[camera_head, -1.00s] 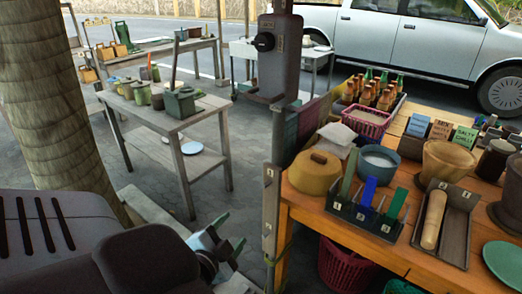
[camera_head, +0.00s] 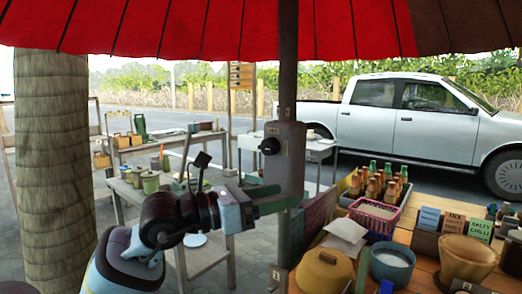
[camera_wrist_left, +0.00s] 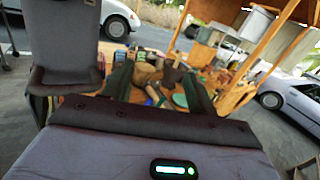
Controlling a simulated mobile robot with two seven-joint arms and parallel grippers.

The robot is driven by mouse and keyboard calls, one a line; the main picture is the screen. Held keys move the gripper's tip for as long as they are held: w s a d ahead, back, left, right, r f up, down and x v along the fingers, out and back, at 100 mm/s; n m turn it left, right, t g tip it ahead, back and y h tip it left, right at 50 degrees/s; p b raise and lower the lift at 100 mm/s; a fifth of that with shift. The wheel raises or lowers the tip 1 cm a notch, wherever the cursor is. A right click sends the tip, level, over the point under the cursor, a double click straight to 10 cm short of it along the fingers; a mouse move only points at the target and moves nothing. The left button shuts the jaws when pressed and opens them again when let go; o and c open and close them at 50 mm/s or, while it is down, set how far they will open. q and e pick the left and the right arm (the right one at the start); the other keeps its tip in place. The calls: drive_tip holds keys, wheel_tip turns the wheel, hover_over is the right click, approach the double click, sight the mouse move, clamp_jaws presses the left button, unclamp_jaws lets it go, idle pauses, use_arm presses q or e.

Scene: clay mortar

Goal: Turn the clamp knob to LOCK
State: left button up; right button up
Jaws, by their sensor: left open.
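The clamp knob (camera_head: 269,146) is a round black knob on the left side of a grey clamp housing (camera_head: 288,160) on the umbrella pole. Small labels on the housing are too small to read. My left gripper (camera_head: 284,197) is open, with green fingers pointing right, just below the knob and in front of the housing's lower part. It looks empty and apart from the knob. In the left wrist view the two dark fingers (camera_wrist_left: 159,88) stand apart, and the grey housing (camera_wrist_left: 66,35) is at the left. The knob is not clearly visible there. My right gripper is not in view.
A wooden table stands behind my left arm. A trunk (camera_head: 54,160) is at the left. A red umbrella (camera_head: 190,25) spreads overhead.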

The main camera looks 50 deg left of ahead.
sight(266, 148)
use_arm(q)
drive_tip(key=s+a+r+n+y, duration=0.1)
drive_tip(key=a+r+n+y, duration=0.1)
drive_tip(key=a+r+y, duration=0.4)
drive_tip(key=a+y, duration=0.2)
drive_tip(key=a, duration=0.2)
drive_tip(key=shift+t, duration=0.4)
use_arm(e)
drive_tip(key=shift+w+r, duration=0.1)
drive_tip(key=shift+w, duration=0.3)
use_arm(q)
drive_tip(key=shift+w, duration=0.1)
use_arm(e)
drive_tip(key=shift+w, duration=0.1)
use_arm(q)
drive_tip(key=w+p, duration=0.2)
drive_tip(key=w, duration=0.4)
drive_tip(key=shift+r, duration=0.15)
drive_tip(key=shift+w, duration=0.8)
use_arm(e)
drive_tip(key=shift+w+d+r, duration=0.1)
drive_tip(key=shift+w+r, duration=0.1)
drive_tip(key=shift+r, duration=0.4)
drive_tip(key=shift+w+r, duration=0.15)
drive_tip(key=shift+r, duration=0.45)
use_arm(q)
drive_tip(key=shift+f, duration=0.2)
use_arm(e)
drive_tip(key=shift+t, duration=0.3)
